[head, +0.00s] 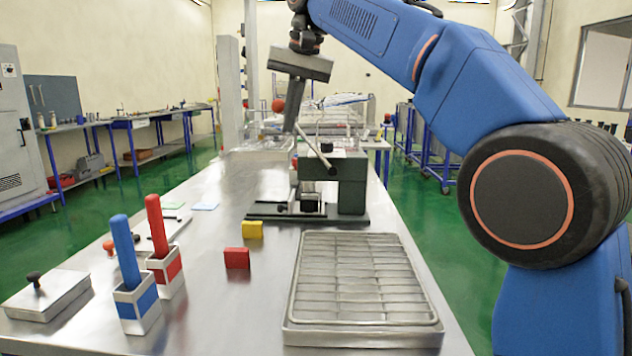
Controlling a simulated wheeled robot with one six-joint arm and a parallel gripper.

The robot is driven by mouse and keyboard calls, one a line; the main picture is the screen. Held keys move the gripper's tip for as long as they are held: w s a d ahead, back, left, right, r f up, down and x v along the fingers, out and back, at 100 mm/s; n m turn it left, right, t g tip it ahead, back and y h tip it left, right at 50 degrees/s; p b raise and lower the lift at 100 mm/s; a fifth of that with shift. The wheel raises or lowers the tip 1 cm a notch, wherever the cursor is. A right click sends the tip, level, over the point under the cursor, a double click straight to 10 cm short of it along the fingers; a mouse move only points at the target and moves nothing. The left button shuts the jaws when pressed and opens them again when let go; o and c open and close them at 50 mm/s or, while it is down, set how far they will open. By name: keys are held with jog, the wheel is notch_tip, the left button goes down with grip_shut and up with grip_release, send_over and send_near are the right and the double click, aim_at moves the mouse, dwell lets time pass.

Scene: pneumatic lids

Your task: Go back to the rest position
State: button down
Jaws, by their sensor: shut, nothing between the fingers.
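My gripper (292,118) hangs from my blue arm at the upper middle of the head view. Its fingers point down, tilted slightly, and are shut together with nothing between them. It is raised in front of and above the dark green press-like device (347,180) on the steel table (225,215). I cannot tell how far it is from the lever of that device.
A metal tray with a wire rack (364,243) lies at the front right. Blue (125,250) and red (157,225) handles stand in holders at left, near a knobbed lid (47,296). Red (237,258) and yellow (252,229) blocks lie mid-table.

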jog(key=s+d+f, duration=0.4)
jog(key=d+f, duration=0.1)
jog(key=d, duration=0.3)
jog(key=s+d+f+t+h, duration=0.1)
jog(key=s+d+f, duration=0.3)
jog(key=d, duration=0.4)
jog(key=s+d+f, duration=0.5)
jog(key=d, duration=0.4)
jog(key=s+d+f, duration=0.4)
jog(key=s+f, duration=0.2)
jog(key=f, duration=0.3)
jog(key=s+d+f+h, duration=0.1)
jog(key=s+d+f, duration=0.3)
jog(key=s+f, duration=0.3)
jog(key=s+d+f+t, duration=0.1)
jog(key=s+d+f, duration=0.3)
jog(key=s+f, duration=0.3)
notch_tip(320, 180, down, 4)
jog(key=shift+d+r+h, duration=0.1)
jog(key=shift+d+h, duration=0.1)
jog(key=shift+h, duration=0.2)
